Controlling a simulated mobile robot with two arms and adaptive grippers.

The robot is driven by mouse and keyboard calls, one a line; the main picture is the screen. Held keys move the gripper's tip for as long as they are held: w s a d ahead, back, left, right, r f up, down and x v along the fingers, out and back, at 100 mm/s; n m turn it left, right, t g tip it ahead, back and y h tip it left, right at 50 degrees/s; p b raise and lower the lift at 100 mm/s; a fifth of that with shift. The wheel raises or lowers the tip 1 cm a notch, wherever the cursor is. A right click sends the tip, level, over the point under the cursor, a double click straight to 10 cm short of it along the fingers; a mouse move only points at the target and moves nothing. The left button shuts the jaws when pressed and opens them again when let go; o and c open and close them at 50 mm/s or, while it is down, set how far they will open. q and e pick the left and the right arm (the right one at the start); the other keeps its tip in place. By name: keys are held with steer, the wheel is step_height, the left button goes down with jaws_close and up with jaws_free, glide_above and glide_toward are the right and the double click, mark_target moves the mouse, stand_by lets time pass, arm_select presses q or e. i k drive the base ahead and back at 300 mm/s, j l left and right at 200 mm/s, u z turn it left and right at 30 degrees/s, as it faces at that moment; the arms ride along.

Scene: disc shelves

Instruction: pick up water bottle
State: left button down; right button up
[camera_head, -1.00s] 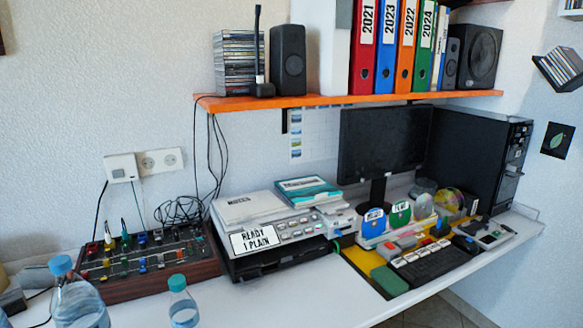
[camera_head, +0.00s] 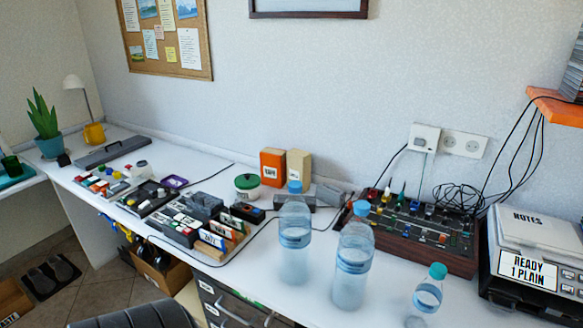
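The left bottle (camera_head: 294,240) is tall and stands in front of the small boxes. The middle bottle (camera_head: 352,262) is tall and stands nearer the front edge. Neither of my grippers is in view.
A printer (camera_head: 530,262) is at the right. Trays of small items (camera_head: 195,220) crowd the desk's left part. A dark chair back (camera_head: 135,312) is at the bottom left.

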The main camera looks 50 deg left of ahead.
mark_target(294, 217)
steer(key=u, duration=1.6)
